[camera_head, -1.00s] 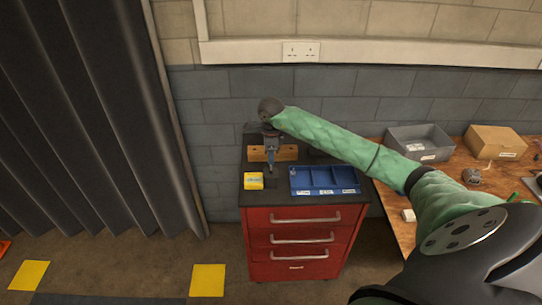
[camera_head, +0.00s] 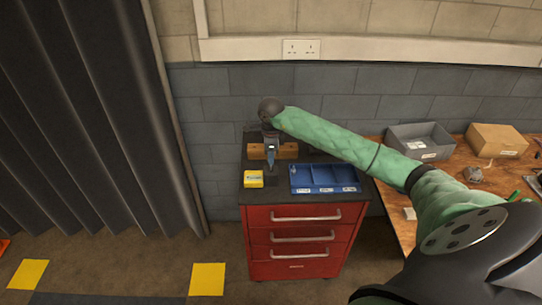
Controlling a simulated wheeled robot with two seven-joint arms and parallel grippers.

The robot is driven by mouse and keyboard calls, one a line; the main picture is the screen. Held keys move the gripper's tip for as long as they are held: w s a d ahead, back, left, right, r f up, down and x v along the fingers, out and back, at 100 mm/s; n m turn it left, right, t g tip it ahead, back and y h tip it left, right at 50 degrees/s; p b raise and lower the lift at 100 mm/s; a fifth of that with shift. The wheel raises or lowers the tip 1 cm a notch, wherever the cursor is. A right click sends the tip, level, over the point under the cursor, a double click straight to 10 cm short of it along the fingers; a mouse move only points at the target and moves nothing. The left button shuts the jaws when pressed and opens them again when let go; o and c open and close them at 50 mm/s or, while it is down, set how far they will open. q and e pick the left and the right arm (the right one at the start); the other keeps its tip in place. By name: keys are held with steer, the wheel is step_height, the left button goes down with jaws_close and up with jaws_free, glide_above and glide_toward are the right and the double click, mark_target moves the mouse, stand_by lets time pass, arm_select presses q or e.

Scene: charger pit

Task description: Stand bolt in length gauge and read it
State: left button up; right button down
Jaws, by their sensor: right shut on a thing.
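My right arm reaches in from the right, and its gripper (camera_head: 271,162) points down over the top of the red drawer cabinet. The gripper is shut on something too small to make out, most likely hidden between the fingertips. A wooden block (camera_head: 287,151) lies behind the gripper and is partly covered by it; I cannot tell whether it is the length gauge. No bolt can be made out. My left gripper is not in view.
The red cabinet (camera_head: 297,240) has a dark top. On it are a yellow box (camera_head: 253,179), left of the gripper, and a blue divided tray (camera_head: 325,189), right of it. A wooden bench (camera_head: 462,172) at right bears a grey bin (camera_head: 420,141) and a cardboard box (camera_head: 496,140).

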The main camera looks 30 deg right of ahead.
steer(key=shift+f+b, duration=1.65)
steer(key=shift+f, duration=0.45)
stand_by(0.8)
steer(key=c, duration=1.2)
jaws_free()
steer(key=shift+c, duration=0.2)
steer(key=shift+r+b, duration=0.35)
steer(key=shift+r, duration=0.2)
step_height(320, 180, up, 7)
steer(key=shift+f+b, duration=0.15)
steer(key=shift+b, duration=0.95)
